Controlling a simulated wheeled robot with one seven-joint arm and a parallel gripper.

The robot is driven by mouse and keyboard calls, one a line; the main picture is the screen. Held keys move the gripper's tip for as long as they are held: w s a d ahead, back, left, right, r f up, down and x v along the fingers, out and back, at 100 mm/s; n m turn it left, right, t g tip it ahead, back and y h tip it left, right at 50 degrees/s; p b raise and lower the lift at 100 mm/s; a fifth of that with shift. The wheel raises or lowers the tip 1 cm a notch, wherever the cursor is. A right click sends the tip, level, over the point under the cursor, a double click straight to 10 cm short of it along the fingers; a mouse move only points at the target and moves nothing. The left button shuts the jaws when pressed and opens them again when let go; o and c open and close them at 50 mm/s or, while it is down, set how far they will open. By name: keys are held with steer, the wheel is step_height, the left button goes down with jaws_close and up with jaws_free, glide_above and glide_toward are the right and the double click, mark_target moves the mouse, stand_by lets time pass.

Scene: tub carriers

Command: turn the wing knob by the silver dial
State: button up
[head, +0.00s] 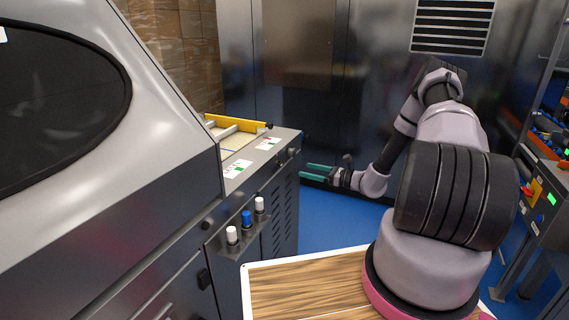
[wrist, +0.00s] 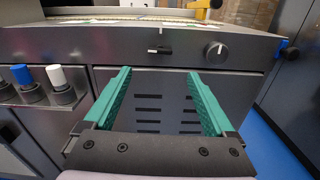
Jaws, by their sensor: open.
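The wing knob (wrist: 160,51) is a small dark piece on the sloped front strip of the grey machine, in the upper middle of the wrist view. My gripper (wrist: 158,76) has two green fingers, spread wide and empty. In the wrist view the knob appears above and between the fingertips, apart from them. In the head view my gripper (head: 317,171) is right of the machine's panel, pointing at it. The wing knob cannot be made out there.
Left of the fingers, a bracket (wrist: 30,92) holds bottles with white and blue caps. The bottles (head: 247,219) also show in the head view. A yellow bar (head: 236,123) lies atop the machine. Blue floor (head: 318,224) is open around the arm.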

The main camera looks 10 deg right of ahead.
mark_target(280, 163)
steer(key=x, duration=1)
steer(key=shift+w+a, duration=0.15)
steer(key=shift+a, duration=0.05)
